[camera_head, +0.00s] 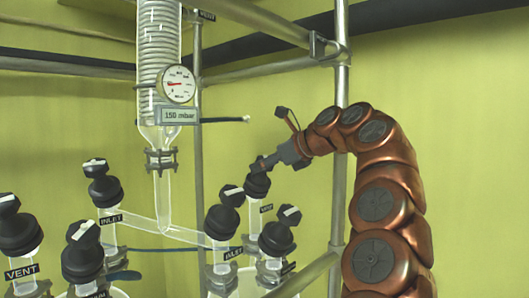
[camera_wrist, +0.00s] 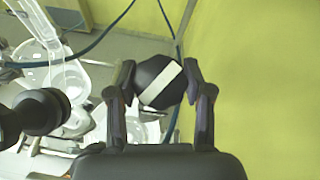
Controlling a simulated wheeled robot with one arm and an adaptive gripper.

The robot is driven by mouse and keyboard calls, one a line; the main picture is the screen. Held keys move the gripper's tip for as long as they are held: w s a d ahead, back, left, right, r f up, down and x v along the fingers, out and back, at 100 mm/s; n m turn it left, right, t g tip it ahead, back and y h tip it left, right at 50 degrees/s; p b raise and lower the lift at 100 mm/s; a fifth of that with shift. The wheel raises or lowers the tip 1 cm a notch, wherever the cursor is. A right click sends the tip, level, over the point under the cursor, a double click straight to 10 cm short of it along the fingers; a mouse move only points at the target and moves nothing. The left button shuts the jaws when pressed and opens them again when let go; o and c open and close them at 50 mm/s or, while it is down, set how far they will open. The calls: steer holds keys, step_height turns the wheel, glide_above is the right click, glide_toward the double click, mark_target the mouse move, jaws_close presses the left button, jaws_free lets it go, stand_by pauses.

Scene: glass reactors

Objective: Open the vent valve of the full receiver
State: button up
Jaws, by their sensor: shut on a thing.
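My gripper (camera_head: 262,167) is shut on a black valve knob (camera_head: 257,185) at the back of the right-hand group, above a small label reading VENT. In the wrist view, the two fingers (camera_wrist: 158,84) press on opposite sides of this knob (camera_wrist: 150,92). A white stripe runs diagonally across its top. Another VENT valve (camera_head: 18,230) stands at the far left, with nothing on it. The receivers' bodies are mostly below the head view, and I cannot tell their fill level there.
Two black INLET valves, left (camera_head: 104,186) and right (camera_head: 222,222), and two front valves, left (camera_head: 82,254) and right (camera_head: 276,238), stand close by. A glass condenser (camera_head: 158,50) with a gauge (camera_head: 178,84) hangs at centre left. A metal post (camera_head: 341,75) stands beside my arm.

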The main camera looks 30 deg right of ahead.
steer(key=shift+r+n+y+p, duration=0.15)
steer(key=shift+n+y+p, duration=0.25)
steer(key=shift+n+p, duration=0.25)
steer(key=o, duration=1.2)
steer(key=shift+c, duration=0.2)
steer(key=v, duration=1.2)
steer(key=shift+w, duration=0.1)
